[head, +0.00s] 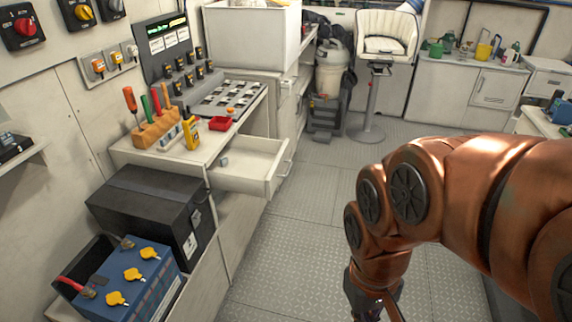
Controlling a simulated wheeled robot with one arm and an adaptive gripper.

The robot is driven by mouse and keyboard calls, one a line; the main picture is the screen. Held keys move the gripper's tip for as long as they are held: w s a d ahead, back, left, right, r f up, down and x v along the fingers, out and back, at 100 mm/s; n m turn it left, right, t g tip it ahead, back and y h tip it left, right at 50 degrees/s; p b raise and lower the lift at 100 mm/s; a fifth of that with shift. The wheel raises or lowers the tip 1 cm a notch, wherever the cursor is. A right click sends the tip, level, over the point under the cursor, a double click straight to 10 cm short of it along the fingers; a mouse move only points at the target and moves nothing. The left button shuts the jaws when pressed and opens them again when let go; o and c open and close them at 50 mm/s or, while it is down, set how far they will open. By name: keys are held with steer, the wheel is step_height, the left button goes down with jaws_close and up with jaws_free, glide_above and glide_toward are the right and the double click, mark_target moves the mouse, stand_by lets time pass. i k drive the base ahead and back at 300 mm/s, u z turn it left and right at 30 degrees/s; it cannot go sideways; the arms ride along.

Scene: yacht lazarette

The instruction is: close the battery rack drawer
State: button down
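A white drawer (254,171) is pulled out of the workbench, with a handle (282,175) on its front. A small grey item lies inside it. At the lower left, a pale rack or tray (207,261) holds a blue battery (130,277) with yellow caps and a black box (150,208). I cannot tell whether this lower tray is itself a drawer pulled out; its near end is cut off. My gripper (374,312) points down at the bottom edge, right of both and apart from them. Its fingertips are cut off, so its opening does not show.
The workbench (218,140) carries screwdrivers in a wooden block (157,129), a yellow meter (191,133) and a red tray (221,123). The metal floor (300,245) between the drawer and my arm is clear. A white pedestal seat (386,35) and a sink cabinet (465,85) stand behind.

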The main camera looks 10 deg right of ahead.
mark_target(256, 166)
steer(key=u, duration=0.35)
steer(key=i, duration=1.05)
steer(key=u, duration=0.1)
